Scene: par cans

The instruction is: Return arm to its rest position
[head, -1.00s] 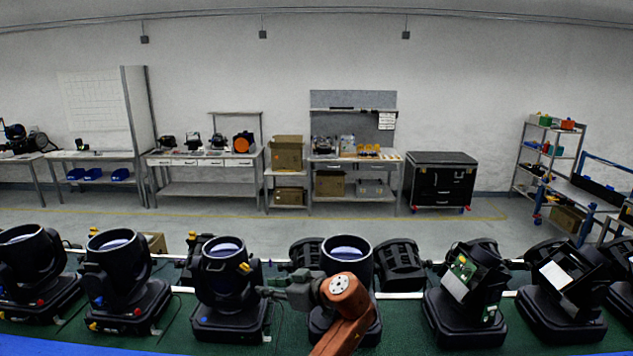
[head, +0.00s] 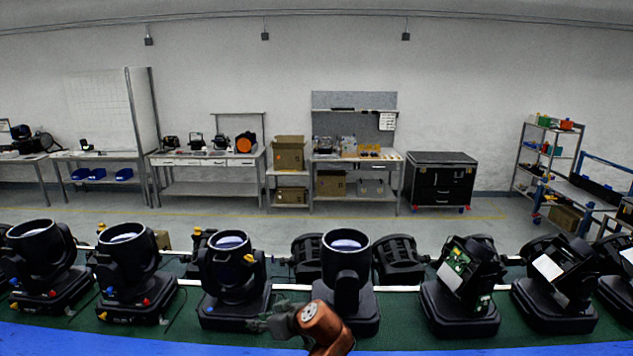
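My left gripper (head: 258,325) is low in the middle of the head view, grey and small. It points left from the orange-brown wrist of my arm, in front of the row of black par cans. It overlaps the lower front of the par can with a yellow clip (head: 234,270). Its fingers are too small and dark to tell open from shut, and I see nothing clearly held. Another upright par can (head: 347,265) stands just behind my wrist. My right gripper is not in view.
More par cans stand along the green bench (head: 400,335), including a par can (head: 42,255) at left and opened ones (head: 462,275) at right. A blue strip (head: 100,340) runs along the near edge. A black case (head: 441,180) and workbenches stand across the floor.

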